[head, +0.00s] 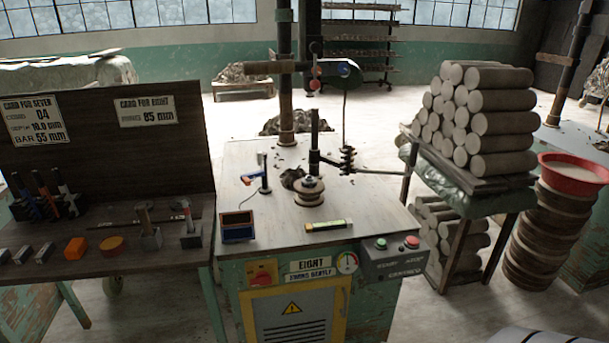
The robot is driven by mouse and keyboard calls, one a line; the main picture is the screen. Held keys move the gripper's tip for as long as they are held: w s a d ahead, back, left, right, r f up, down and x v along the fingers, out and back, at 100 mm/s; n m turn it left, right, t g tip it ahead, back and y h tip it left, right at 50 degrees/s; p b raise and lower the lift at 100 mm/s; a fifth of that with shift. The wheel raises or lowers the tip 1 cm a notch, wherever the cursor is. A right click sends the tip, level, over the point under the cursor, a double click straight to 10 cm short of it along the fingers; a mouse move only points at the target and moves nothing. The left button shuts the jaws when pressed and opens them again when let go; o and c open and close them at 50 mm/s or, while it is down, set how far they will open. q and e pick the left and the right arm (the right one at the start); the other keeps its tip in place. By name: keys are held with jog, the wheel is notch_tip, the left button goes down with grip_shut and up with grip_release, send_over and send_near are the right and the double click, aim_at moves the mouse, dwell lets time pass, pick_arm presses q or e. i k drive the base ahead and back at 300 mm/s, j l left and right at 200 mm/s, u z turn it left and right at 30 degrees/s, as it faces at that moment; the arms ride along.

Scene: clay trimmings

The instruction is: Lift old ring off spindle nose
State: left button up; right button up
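The spindle nose (310,183) stands upright on the workbench, near the middle of the head view. A round, pale brown ring-like piece (309,198) sits low around it, under a darker top. At this size I cannot tell which layer is the old ring. A dark crumpled lump (292,178) lies against the left side of the spindle. Neither of my grippers is in view, and nothing is seen touching the ring.
A vertical post with a coiled dark part (347,160) and a rod stand behind the spindle. Stacked clay cylinders (500,100) stand right; a tool bench (120,258) stands left.

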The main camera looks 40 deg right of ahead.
aim_at(303, 184)
jog(key=z, duration=1.15)
